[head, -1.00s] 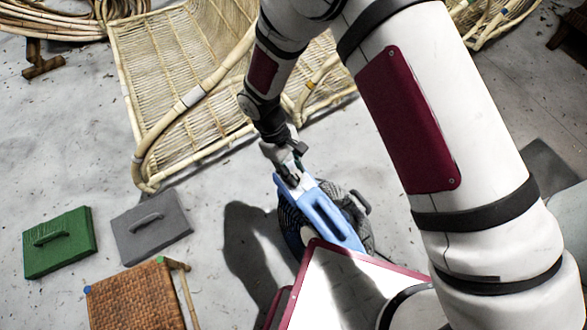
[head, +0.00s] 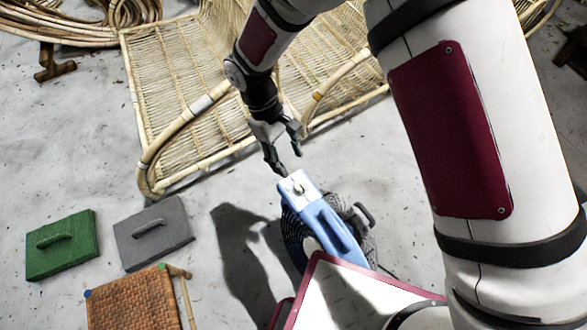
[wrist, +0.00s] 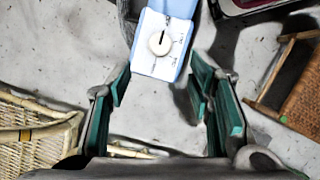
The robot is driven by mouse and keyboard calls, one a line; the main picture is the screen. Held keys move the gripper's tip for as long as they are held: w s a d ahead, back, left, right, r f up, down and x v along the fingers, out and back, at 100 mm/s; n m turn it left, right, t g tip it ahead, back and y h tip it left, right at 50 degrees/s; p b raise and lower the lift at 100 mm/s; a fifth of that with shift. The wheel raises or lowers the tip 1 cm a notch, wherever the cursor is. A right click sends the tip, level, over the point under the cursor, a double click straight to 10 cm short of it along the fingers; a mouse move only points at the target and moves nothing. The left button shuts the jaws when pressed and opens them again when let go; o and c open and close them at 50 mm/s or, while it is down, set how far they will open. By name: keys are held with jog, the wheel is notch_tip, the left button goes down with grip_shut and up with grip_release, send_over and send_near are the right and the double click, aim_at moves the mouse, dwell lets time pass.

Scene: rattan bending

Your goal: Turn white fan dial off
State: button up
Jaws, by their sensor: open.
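The white fan dial (wrist: 160,43) is a round cream knob on the white end panel of a blue fan housing (head: 328,228). In the wrist view its dark pointer line points up, and small marks surround it, too small to read. In the head view the dial (head: 299,188) shows small on the panel. My gripper (head: 290,163) is open and empty, just beyond the panel and apart from it. In the wrist view, the green-padded fingers of my gripper (wrist: 160,88) stand wide apart, with the dial ahead between their lines and bare floor between them.
A rattan chair (head: 190,85) lies behind my gripper. A green block (head: 62,252) and a grey block (head: 153,237) with handles lie at left. A woven stool (head: 135,302) stands at the front left. Grey floor is clear between the blocks and the fan.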

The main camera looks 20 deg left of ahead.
jog(key=shift+v, duration=1.2)
